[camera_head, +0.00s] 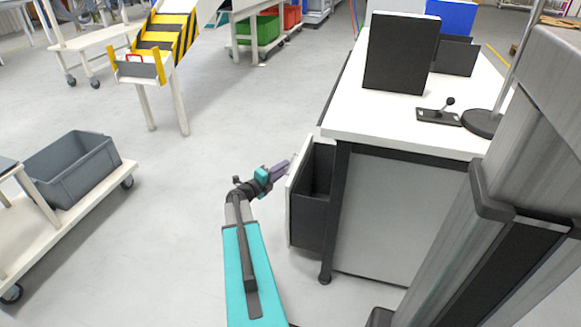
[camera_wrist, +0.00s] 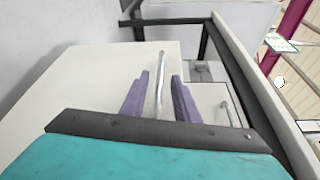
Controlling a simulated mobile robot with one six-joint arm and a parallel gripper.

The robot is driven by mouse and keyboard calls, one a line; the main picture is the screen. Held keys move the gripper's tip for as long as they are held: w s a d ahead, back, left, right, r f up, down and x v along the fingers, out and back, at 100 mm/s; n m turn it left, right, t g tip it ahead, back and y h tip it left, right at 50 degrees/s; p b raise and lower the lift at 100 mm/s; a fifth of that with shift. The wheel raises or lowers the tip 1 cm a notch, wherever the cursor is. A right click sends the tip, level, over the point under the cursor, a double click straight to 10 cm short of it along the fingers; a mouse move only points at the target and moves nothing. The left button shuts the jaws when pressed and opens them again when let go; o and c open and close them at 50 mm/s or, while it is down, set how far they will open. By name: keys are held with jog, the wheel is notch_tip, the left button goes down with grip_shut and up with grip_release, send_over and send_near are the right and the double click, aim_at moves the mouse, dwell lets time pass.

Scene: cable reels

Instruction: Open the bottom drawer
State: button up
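The bottom drawer (camera_head: 299,200) stands pulled out from the workbench cabinet, and its dark inside shows from above in the head view. Its pale front fills the left and middle of the wrist view (camera_wrist: 90,90). The bar handle (camera_wrist: 160,90) on that front lies between the two purple fingers of my gripper (camera_head: 284,168). The fingers are apart, with a gap on each side of the handle, so my gripper is open around it. In the head view the handle is mostly hidden at the fingertips.
Closed drawers with handles (camera_wrist: 228,113) sit beside the open one in the wrist view. The white bench top (camera_head: 390,128) carries dark panels and a stand. A cart with a grey crate (camera_head: 75,170) stands at left. The floor between cart and drawer is clear.

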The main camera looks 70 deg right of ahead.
jog(key=shift+b+x, duration=0.7)
jog(key=shift+x, duration=2)
jog(key=shift+c, duration=0.3)
grip_shut()
